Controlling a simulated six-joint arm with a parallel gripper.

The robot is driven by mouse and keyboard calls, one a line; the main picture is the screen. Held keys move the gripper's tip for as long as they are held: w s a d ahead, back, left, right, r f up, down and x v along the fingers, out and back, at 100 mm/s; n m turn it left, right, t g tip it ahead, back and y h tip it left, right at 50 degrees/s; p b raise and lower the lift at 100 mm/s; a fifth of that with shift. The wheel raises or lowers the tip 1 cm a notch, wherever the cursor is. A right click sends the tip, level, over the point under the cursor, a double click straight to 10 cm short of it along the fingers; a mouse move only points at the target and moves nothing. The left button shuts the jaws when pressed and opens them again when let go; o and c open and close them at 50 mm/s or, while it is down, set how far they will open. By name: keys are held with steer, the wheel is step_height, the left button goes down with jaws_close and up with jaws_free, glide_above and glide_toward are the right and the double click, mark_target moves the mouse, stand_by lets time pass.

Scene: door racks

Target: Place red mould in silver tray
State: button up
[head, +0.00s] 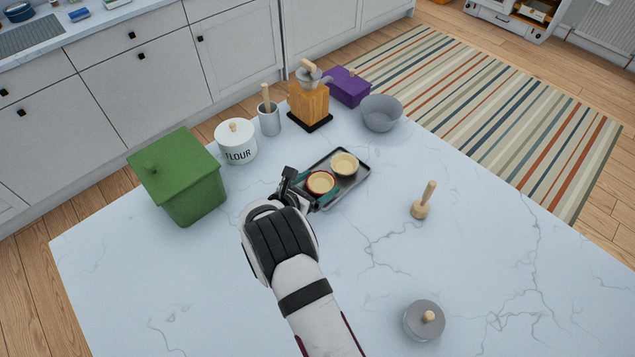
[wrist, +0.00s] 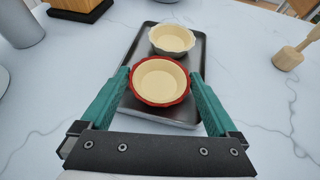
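The red mould (head: 320,183) is a small round fluted dish with a cream filling. It is upright over the near end of the silver tray (head: 361,180); whether it rests on the tray or hangs just above it, I cannot tell. My gripper (head: 318,188) has its green fingers on both sides of the mould, seemingly touching its rim in the wrist view (wrist: 160,82). A grey mould (head: 345,164) with the same filling sits at the tray's far end, close to the red one. It also shows in the wrist view (wrist: 172,39).
A green box (head: 185,180), a flour jar (head: 237,142), a grey cup (head: 269,122), a wooden grinder (head: 310,100), a purple box (head: 348,88) and a grey bowl (head: 381,114) stand along the back. A wooden pestle (head: 422,205) and grey lid (head: 424,321) are at right.

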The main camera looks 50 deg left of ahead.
steer(key=shift+r, duration=0.1)
steer(key=v, duration=1.2)
steer(key=w+d+r+m+g+h, duration=0.2)
steer(key=w+d+r+m, duration=0.3)
steer(key=d, duration=0.3)
steer(key=w+d+r+m+g+h, duration=0.2)
steer(key=w+d+r+m, duration=0.15)
steer(key=d+m, duration=0.45)
steer(key=w+d+r+m+g+h, duration=0.2)
steer(key=w+d+r+m, duration=0.25)
steer(key=d, duration=0.45)
steer(key=s+d+r+m+y, duration=0.3)
steer(key=s+d+r+m, duration=0.2)
steer(key=d+m, duration=0.55)
steer(key=s+d+r+m+y, duration=0.2)
steer(key=s+d+r+m, duration=0.45)
steer(key=m, duration=0.75)
steer(key=s+d+f+m+g, duration=0.1)
steer(key=s+f+g, duration=0.5)
steer(key=s+f, duration=0.2)
steer(key=shift+s+m, duration=0.25)
steer(key=shift+m, duration=0.15)
